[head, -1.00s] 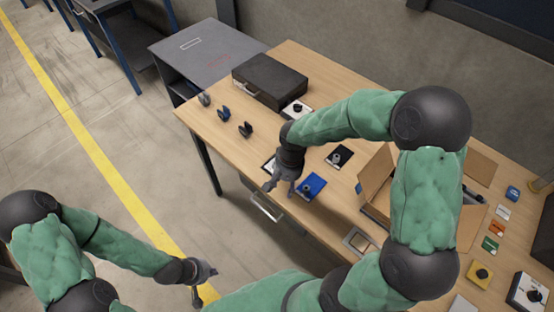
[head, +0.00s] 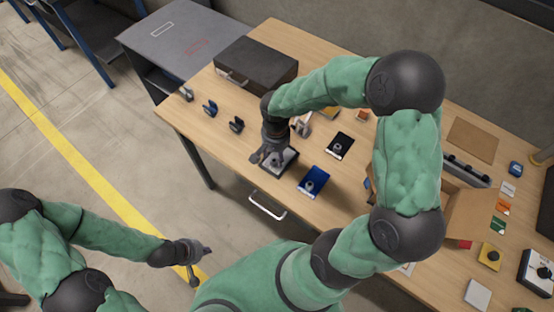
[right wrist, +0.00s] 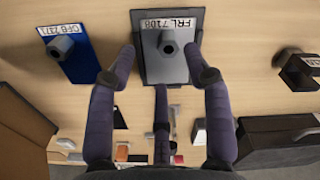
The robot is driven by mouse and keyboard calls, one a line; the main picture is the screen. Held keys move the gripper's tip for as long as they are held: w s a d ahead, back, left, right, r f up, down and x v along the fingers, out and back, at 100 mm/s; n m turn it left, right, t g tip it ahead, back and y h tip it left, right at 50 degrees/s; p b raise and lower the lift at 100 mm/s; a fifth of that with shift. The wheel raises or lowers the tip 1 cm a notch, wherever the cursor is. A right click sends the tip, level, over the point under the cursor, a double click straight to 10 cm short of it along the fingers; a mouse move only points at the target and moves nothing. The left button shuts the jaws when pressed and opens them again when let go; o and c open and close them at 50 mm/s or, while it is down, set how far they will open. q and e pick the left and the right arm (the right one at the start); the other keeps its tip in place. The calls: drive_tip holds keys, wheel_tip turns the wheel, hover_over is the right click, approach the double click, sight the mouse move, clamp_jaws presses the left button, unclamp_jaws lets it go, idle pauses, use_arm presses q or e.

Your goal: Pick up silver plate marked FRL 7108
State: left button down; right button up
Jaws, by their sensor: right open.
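The silver plate marked FRL 7108 (right wrist: 173,65) lies on the wooden table, with a dark hexagonal knob on it. In the head view the silver plate (head: 287,165) is near the table's front edge, partly hidden by my right gripper. My right gripper (head: 266,157) is over its left part. In the right wrist view the open fingers of my right gripper (right wrist: 166,72) reach to both sides of the plate, and nothing is held between them. My left gripper (head: 202,262) hangs off the table at lower left; its fingers are too small to judge.
A blue plate (head: 313,181) with a knob, whose label is only partly legible, lies right of the silver plate. A black plate (head: 340,145) is behind it. A dark case (head: 256,70) and several small dark clips stand at the left. An open cardboard box (head: 470,217) is at the right.

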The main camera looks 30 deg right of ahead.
sight(274, 161)
drive_tip(key=f, duration=0.2)
drive_tip(key=f+b, duration=0.1)
drive_tip(key=f, duration=0.2)
drive_tip(key=shift+w+a+f+b, duration=0.2)
drive_tip(key=shift+w+f+b, duration=0.2)
clamp_jaws()
